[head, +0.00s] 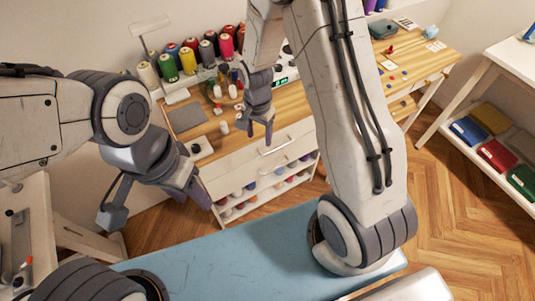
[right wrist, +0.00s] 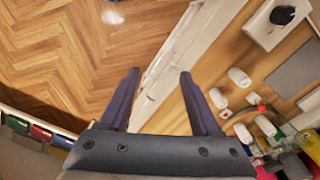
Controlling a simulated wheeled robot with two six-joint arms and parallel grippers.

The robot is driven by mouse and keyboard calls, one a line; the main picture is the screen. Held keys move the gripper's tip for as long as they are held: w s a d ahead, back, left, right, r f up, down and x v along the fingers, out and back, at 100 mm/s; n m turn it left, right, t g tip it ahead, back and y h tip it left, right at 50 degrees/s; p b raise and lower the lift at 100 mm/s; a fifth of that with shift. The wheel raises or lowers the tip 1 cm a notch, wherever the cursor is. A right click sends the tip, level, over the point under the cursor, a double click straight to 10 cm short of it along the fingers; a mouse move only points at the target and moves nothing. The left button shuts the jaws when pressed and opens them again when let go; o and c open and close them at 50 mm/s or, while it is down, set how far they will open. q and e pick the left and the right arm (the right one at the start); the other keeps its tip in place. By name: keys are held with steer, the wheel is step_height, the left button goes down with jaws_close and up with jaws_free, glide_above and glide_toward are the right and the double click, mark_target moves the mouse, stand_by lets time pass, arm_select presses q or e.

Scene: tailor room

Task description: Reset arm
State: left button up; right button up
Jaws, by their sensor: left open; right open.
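My left gripper (head: 190,192) hangs at the left of the head view, above the floor at the left end of the wooden workbench. It is open and nothing shows between its fingers. My right gripper (head: 261,130) points down in front of the workbench's front edge in the middle of the head view. In the right wrist view its two dark fingers (right wrist: 158,85) are apart and empty, with floor and the bench's white front behind them. My right arm hides part of the bench.
The workbench (head: 290,103) carries several thread spools (head: 188,60), a grey mat (head: 187,117) and small white items. White drawers (head: 270,160) and a spool shelf are below. A white shelf (head: 470,115) with coloured folders stands at the right. Wooden floor (head: 450,215) is clear there.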

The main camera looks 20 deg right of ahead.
steer(key=s+a+r+n, duration=0.8)
steer(key=s+r+n, duration=0.2)
steer(key=s+r, duration=0.1)
steer(key=s+r+n, duration=0.3)
steer(key=s, duration=0.3)
steer(key=s+a+r+n+y, duration=0.1)
steer(key=s+r+n, duration=0.2)
steer(key=s, duration=0.3)
steer(key=shift+a+r+n+b, duration=0.15)
steer(key=shift+a+n+b, duration=0.2)
steer(key=shift+n, duration=0.45)
stand_by(0.6)
